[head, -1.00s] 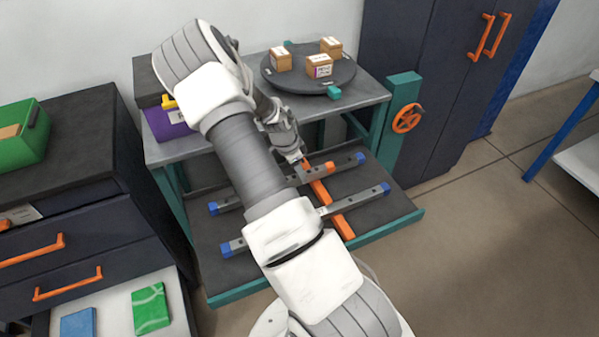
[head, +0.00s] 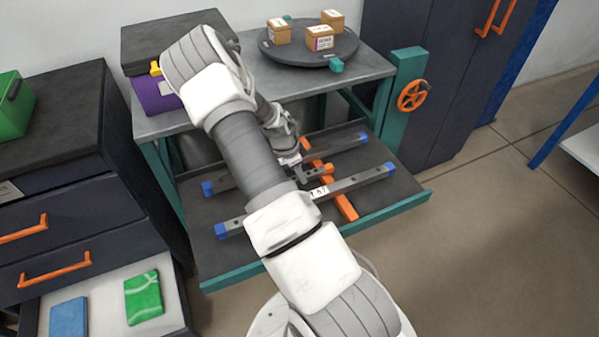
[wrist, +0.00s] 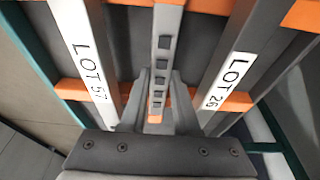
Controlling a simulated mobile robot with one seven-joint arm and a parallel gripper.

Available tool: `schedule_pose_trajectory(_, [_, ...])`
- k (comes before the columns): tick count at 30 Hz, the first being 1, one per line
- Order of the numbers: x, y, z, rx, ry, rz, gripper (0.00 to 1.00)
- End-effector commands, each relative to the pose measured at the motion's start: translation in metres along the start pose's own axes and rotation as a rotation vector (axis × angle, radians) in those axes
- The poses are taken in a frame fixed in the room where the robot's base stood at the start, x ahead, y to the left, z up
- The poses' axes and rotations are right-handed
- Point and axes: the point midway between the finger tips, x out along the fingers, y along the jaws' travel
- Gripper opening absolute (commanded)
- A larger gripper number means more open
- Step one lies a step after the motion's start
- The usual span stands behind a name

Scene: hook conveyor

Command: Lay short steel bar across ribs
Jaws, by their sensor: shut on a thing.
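Short steel bar (head: 314,174), grey with dark square holes and an orange end, is in my gripper (head: 296,172). In the wrist view the bar (wrist: 164,50) lies between my two fingers (wrist: 158,103), which are shut on it. It runs roughly parallel to and between two long grey bars with blue ends, LOT 57 (wrist: 82,42) and LOT 26 (wrist: 233,68). An orange rib (head: 343,206) passes beneath the bars in the head view. Whether the short bar touches the ribs or hovers cannot be told. My arm hides part of it.
The bars and ribs are on a dark low deck with a teal edge (head: 375,211). Above is a grey bench top (head: 372,70) with a round turntable (head: 340,58) carrying small boxes. A teal post with an orange handwheel (head: 412,95) stands right. An open drawer (head: 100,318) is left.

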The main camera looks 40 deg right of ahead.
Motion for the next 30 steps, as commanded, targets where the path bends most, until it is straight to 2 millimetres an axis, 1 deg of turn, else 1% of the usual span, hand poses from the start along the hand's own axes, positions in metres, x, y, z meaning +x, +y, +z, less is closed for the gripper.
schedule_pose_trajectory(5, [-0.001,-0.001,0.000,0.000,0.000,-0.001,0.00])
schedule_pose_trajectory(6, [-0.001,-0.001,0.000,0.000,0.000,-0.001,0.31])
schedule_pose_trajectory(8, [-0.001,-0.001,0.000,0.000,0.000,-0.001,0.42])
schedule_pose_trajectory(9, [-0.001,-0.001,0.000,0.000,0.000,-0.001,0.49])
schedule_pose_trajectory(12, [-0.001,0.000,0.000,0.000,0.000,-0.001,0.64])
schedule_pose_trajectory(20, [-0.001,0.000,0.000,0.000,0.000,0.000,0.64])
schedule_pose_trajectory(23, [-0.006,-0.001,0.000,-0.001,0.000,-0.002,0.64])
schedule_pose_trajectory(26, [-0.019,-0.001,0.000,-0.002,0.000,-0.004,0.64])
schedule_pose_trajectory(30, [-0.050,-0.001,0.000,-0.002,0.000,-0.005,0.64])
